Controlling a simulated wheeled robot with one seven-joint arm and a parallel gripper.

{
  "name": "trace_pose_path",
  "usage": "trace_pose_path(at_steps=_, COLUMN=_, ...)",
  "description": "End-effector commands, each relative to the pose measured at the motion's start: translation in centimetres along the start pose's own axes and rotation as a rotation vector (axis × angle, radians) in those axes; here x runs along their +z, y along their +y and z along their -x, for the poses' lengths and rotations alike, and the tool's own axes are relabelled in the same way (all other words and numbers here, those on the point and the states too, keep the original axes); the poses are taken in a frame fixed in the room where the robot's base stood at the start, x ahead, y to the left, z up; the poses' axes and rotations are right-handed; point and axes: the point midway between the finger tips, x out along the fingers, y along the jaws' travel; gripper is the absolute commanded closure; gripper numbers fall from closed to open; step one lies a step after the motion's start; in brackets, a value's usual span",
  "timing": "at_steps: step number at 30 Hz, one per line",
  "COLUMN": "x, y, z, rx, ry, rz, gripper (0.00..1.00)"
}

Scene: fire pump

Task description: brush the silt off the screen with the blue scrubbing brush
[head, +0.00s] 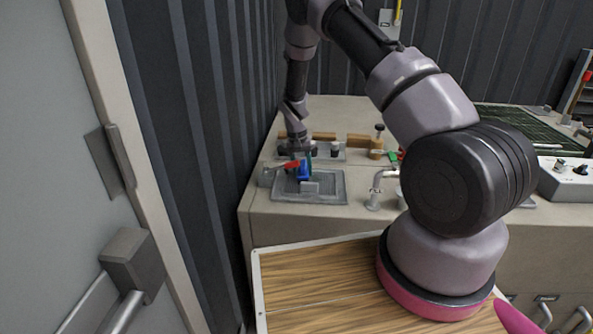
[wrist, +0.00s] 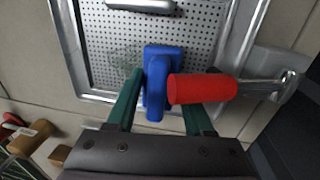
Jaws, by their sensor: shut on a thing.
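The blue scrubbing brush (wrist: 157,72) is between the teal fingers of my gripper (wrist: 160,108). The brush (head: 303,172) also shows in the head view, below my gripper (head: 300,157) and over the sink area. The screen (wrist: 200,32) is a perforated pale metal plate inside a metal frame. The brush head lies over its lower middle; contact cannot be told for certain. A faint greenish-brown patch of silt (wrist: 124,56) shows on the screen just left of the brush. The brush hides part of the screen.
A red lever handle (wrist: 203,88) on a metal arm lies close right of the brush, over my right finger; it also shows in the head view (head: 291,164). A grey bar (wrist: 140,5) crosses the screen. A tap (head: 378,185) stands right of the sink, a corrugated wall (head: 215,130) left.

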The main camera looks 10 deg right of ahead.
Motion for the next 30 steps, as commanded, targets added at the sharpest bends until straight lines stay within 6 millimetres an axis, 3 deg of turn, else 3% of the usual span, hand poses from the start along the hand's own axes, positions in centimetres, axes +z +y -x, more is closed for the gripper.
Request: trace_pose_path(at_steps=30, x=0.2, y=6.2, z=-1.2, rx=0.004, ry=-0.006, rz=-0.002, gripper=1.0)
